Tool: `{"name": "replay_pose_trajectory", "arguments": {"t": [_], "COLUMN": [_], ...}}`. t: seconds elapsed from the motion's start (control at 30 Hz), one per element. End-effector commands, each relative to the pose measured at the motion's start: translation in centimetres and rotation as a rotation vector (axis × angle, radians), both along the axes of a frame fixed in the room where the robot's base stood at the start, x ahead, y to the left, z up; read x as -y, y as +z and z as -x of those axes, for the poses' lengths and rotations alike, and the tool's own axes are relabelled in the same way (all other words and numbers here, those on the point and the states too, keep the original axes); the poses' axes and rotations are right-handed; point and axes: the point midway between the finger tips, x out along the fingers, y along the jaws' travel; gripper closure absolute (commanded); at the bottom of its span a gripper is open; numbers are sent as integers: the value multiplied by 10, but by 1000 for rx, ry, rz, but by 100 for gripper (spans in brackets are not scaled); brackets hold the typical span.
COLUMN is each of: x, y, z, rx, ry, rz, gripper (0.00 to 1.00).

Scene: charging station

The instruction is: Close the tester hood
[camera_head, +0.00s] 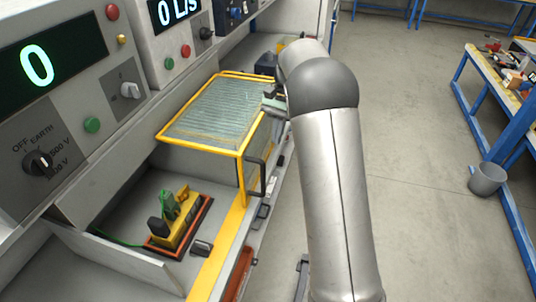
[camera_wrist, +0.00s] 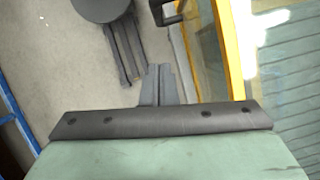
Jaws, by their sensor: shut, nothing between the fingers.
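The tester hood is a box of clear ribbed panels in a yellow frame (camera_head: 198,137), standing over the middle bay of the bench. A black loop handle (camera_head: 263,178) is on its aisle-facing side. In the wrist view the yellow frame (camera_wrist: 231,50) runs along the right and part of the handle (camera_wrist: 160,12) shows at the top. My gripper (camera_head: 272,97) is beside the hood's far right edge, partly hidden by my arm. In the wrist view my gripper (camera_wrist: 157,72) has its fingers together, empty, left of the frame and apart from the handle.
Instrument panels (camera_head: 60,100) with knobs and displays line the left. The floor (camera_head: 400,110) right of my arm is clear up to a bin (camera_head: 487,180) and a blue-framed table.

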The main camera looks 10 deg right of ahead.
Motion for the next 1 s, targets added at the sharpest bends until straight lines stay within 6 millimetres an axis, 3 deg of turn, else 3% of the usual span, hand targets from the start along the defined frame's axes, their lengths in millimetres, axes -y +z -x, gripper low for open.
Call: {"name": "replay_pose_trajectory", "arguments": {"t": [0.2,0.5,1.0], "x": [-12,-35,-40], "y": [-41,-38,-39], "z": [14,40,44], "rx": [-3,0,2], "ry": [1,1,4], "rz": [-1,0,0], "gripper": [100,100,100]}}
